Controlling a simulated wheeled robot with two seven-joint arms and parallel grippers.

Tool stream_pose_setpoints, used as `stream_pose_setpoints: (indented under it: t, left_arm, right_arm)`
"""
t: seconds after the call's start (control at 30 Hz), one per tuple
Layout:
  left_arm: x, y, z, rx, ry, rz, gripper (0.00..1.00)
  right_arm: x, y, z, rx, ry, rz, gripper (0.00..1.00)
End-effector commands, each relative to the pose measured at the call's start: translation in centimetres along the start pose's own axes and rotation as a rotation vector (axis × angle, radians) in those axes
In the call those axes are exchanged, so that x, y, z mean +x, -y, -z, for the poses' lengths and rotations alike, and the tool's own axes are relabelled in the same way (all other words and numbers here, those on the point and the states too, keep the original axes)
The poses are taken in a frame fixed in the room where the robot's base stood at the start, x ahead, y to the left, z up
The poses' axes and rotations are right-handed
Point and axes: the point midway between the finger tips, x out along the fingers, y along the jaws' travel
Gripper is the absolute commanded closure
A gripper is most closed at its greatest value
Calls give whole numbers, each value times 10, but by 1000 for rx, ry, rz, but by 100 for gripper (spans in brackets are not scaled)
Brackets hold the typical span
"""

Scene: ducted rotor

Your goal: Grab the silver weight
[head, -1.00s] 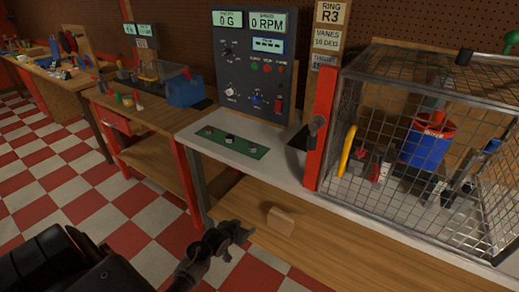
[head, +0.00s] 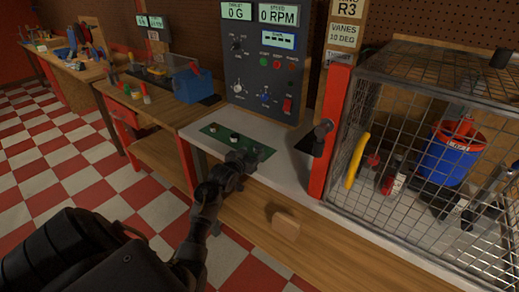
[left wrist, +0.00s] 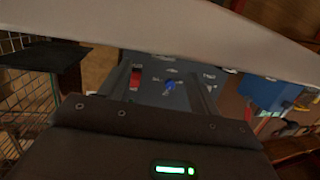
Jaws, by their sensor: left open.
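A green mat (head: 262,151) lies on the white bench top, with small knob-like pieces on it. One greyish piece (head: 213,127) sits at its left and another (head: 234,138) near its middle. They are too small to tell which is the silver weight. My left gripper (head: 243,163) is at the front right edge of the mat and covers part of it, so any piece there is hidden. In the left wrist view its two fingers (left wrist: 162,88) stand apart with nothing seen held between them. My right gripper is not in view.
A grey control panel (head: 262,70) stands behind the mat. A wire cage (head: 385,190) with a red post (head: 336,130) stands at right and holds a blue and red rotor duct (head: 450,155). A wooden block (head: 286,222) lies on the lower shelf. A blue box (head: 193,86) stands at left.

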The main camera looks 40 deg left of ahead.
Motion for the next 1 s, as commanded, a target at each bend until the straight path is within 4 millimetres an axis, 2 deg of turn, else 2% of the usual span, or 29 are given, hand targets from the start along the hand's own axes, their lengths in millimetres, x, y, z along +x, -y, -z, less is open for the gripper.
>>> stream_pose_setpoints:
  t: [0.27, 0.63, 0.93, 1.0]
  left_arm:
    - [10, 1, 0, 0, 1, 1, 37]
    - [53, 2, -1, 0, 1, 1, 37]
    - [57, 2, -2, 2, 0, 2, 37]
    - [57, 2, -2, 2, 0, 2, 44]
  right_arm:
    - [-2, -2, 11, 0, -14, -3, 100]
    - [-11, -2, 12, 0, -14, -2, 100]
    - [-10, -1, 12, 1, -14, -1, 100]
    - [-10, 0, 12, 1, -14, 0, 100]
